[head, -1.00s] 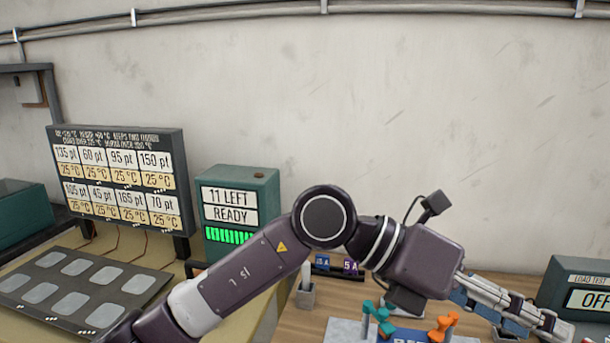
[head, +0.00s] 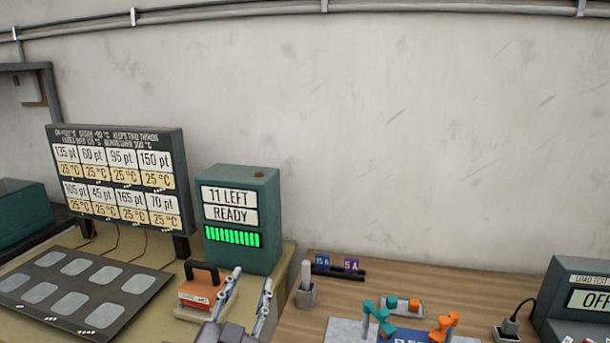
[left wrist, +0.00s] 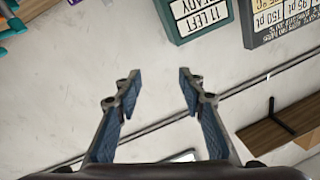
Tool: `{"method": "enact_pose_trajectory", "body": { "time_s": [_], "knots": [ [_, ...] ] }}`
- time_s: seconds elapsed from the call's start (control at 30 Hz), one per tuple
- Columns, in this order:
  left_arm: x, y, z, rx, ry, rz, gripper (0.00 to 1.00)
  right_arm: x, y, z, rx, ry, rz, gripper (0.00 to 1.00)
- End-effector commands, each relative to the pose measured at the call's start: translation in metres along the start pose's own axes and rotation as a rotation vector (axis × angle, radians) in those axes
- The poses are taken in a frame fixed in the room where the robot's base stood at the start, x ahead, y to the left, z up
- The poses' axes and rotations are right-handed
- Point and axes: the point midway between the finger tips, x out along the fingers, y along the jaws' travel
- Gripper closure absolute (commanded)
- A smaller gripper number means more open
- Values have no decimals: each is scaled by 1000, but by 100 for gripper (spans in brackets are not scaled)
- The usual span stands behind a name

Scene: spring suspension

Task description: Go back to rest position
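My left gripper (head: 252,278) shows at the bottom of the head view, its two fingers pointing up and spread apart with nothing between them. In the left wrist view the left gripper (left wrist: 158,84) is also open and empty, with blue pads on its fingers and the wall beyond. Most of the left arm is out of the head view. My right gripper is in neither view.
The left gripper shows just right of an orange handled device (head: 200,291) and below a green box (head: 241,250) reading "11 LEFT READY". A dark plate (head: 75,295) lies at left. Teal and orange parts (head: 385,322) stand on the wooden table (head: 400,287). An "OFF" load tester (head: 565,290) stands at right.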

Motion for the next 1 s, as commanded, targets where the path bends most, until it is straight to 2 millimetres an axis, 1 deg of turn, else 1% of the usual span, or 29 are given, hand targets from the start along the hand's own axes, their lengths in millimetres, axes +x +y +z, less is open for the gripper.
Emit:
{"method": "enact_pose_trajectory", "body": {
  "time_s": [0.03,0.07,0.1,0.17,0.2,0.27,0.3,0.33,0.37,0.4,0.47,0.5,0.57,0.6,0.77,0.8,0.97,1.0],
  "knots": [
    [-15,-1,39,-31,-115,8,63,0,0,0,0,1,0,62],
    [-24,0,60,-48,-182,14,63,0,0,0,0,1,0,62],
    [-38,0,88,-69,-268,22,63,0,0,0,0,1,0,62],
    [-63,3,127,-97,-398,38,63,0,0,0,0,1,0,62],
    [-82,6,151,-116,-484,51,63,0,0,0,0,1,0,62],
    [-113,10,184,-141,-610,73,63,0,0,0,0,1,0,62],
    [-135,13,204,-155,-691,89,63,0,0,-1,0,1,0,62],
    [-151,16,216,-165,-746,102,63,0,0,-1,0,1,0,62],
    [-167,18,227,-175,-800,115,63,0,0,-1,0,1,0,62],
    [-187,21,240,-186,-865,130,63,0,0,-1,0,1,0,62],
    [-216,26,255,-199,-955,155,63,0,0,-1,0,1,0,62],
    [-234,28,263,-206,-1010,170,63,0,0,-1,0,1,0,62],
    [-261,32,273,-216,-1086,193,63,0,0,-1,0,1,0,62],
    [-278,34,279,-223,-1133,208,63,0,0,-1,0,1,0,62],
    [-343,41,292,-242,-1309,270,63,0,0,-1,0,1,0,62],
    [-339,46,306,-241,-1311,272,63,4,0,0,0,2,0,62],
    [-332,65,353,-239,-1323,276,63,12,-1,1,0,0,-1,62],
    [-331,70,366,-238,-1327,277,63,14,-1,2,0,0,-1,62]
  ]
}}
